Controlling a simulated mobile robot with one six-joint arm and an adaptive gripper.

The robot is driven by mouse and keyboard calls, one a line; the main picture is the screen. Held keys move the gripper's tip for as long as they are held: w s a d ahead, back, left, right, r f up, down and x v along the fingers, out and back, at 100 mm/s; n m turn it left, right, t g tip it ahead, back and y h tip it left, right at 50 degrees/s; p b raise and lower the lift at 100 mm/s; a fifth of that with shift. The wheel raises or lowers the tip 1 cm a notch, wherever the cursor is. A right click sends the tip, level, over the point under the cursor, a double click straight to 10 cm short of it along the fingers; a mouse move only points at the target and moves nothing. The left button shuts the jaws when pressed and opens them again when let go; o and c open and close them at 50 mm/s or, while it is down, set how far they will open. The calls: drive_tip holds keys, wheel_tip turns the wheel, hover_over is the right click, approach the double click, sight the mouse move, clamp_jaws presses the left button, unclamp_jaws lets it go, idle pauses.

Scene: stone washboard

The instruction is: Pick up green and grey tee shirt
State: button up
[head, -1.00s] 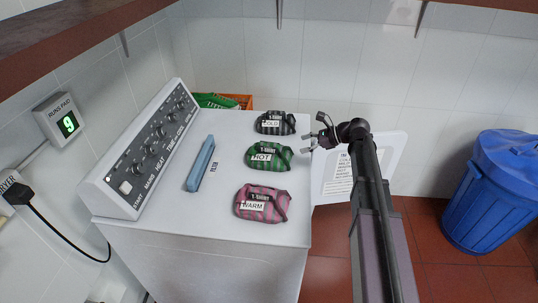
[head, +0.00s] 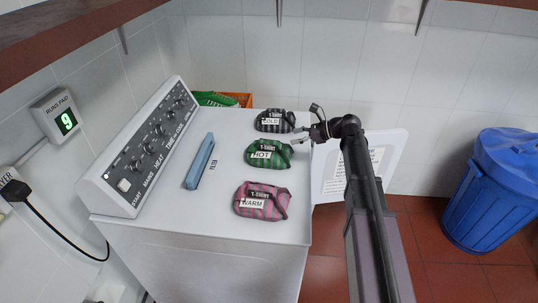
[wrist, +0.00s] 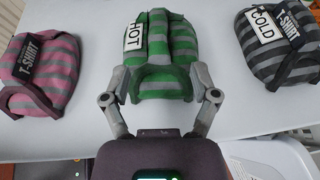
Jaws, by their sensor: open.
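The green and grey striped tee shirt (head: 268,154) is a folded bundle with a HOT label, lying on the white machine top between two other bundles. In the wrist view the green and grey tee shirt (wrist: 160,52) is straight ahead, its near dark-edged end between my fingertips. My gripper (head: 298,136) is at the right edge of the machine top, just right of this bundle. In the wrist view my gripper (wrist: 160,96) is open, with one finger on each side of the bundle's near end. I cannot tell whether the fingers touch it.
A black and grey COLD bundle (head: 275,121) lies behind, and a pink and grey WARM bundle (head: 262,201) lies in front. A blue bar-like object (head: 200,161) lies left, near the control panel (head: 150,145). An open white door (head: 385,155) is at right, with a blue bin (head: 490,190) beyond.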

sight(272, 141)
drive_tip(key=shift+b+x, duration=0.8)
drive_tip(key=shift+x, duration=1.8)
drive_tip(key=shift+b+x, duration=1)
drive_tip(key=shift+x, duration=1.65)
drive_tip(key=shift+s, duration=0.15)
clamp_jaws()
